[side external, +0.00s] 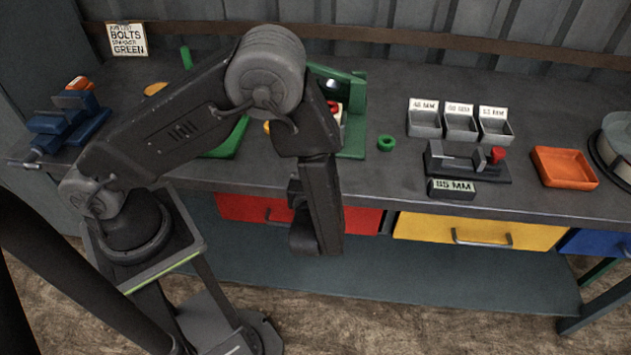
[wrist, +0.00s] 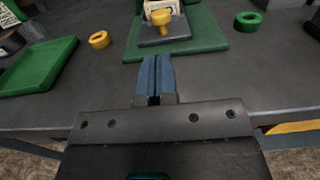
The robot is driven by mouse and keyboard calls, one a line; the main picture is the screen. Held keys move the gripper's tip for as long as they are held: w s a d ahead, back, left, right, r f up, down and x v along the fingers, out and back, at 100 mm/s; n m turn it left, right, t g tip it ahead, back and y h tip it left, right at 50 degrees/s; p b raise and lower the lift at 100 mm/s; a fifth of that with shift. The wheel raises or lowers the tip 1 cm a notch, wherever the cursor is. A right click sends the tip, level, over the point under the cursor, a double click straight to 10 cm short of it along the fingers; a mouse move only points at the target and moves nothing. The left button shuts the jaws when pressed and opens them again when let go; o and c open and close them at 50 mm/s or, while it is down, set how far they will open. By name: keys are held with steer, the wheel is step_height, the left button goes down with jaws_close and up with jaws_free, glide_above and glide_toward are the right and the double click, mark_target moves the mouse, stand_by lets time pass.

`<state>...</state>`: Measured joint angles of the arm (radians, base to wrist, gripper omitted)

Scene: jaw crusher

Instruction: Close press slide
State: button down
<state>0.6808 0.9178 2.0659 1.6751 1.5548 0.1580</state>
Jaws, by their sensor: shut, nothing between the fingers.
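The green press (side external: 355,115) stands on the bench, partly hidden behind my arm in the side view. In the wrist view its green base (wrist: 205,38) lies ahead. On the base sits a dark grey slide (wrist: 165,35) with a yellow knob (wrist: 161,17) on top and a pale block behind the knob. The top of the press is cut off, so I cannot tell how far out the slide is. My gripper (wrist: 156,62) has blue fingers, shut and empty, pointing at the slide's front from a little way off. My arm hides the fingers in the side view.
A green tray (wrist: 38,68) and a yellow ring (wrist: 99,40) lie left of the press. A green ring (side external: 386,143) lies to its right. Further right are grey bins (side external: 460,126), a gauge (side external: 465,165) and an orange tray (side external: 565,168). A blue vise (side external: 68,122) stands far left.

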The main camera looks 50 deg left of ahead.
steer(key=s+d+r+g+h, duration=0.2)
steer(key=s+d+r, duration=0.1)
steer(key=x, duration=1.2)
steer(key=shift+a, duration=0.15)
steer(key=shift+w+a, duration=0.55)
steer(key=shift+w, duration=0.1)
steer(key=x, duration=0.3)
steer(key=r+x, duration=0.1)
steer(key=x, duration=0.1)
steer(key=r+x, duration=0.1)
steer(key=x, duration=0.2)
steer(key=shift+w+a, duration=0.4)
steer(key=shift+a, duration=0.05)
